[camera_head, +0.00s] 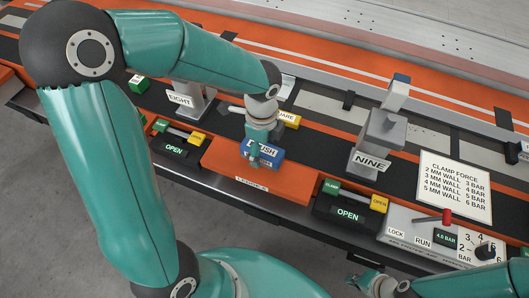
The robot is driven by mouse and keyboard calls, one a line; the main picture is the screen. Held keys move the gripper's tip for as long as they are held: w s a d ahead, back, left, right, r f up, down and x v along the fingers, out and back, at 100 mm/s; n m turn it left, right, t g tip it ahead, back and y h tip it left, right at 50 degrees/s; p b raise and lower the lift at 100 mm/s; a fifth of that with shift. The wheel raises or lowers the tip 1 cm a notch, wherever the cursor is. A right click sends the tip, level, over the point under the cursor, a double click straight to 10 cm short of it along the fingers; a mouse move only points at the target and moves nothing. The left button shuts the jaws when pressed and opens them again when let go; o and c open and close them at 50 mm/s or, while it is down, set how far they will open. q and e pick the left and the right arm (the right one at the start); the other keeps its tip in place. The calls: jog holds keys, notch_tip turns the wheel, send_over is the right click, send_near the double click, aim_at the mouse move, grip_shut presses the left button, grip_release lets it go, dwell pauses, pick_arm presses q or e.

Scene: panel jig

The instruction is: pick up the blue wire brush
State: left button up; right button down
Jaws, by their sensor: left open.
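The blue wire brush (270,154) is a blue block with a white label that ends in "RUSH". It lies on an orange shelf at the front of the bench, in the middle of the picture. My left gripper (257,155) is open, pointing down right at the brush, and its teal finger covers part of the label. I cannot tell whether the fingers touch the brush. My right gripper (366,281) is low at the bottom right, away from the brush, and its jaw opening is unclear.
Grey clamps marked EIGHT (187,104) and NINE (376,145) stand on either side. Clamp switches (349,202) and a control panel (437,240) with a red lever line the front edge.

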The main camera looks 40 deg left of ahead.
pick_arm(q)
jog(key=shift+f, duration=0.3)
jog(key=c, duration=1.3)
jog(key=shift+r, duration=0.15)
notch_tip(320, 180, up, 20)
jog(key=p, duration=0.2)
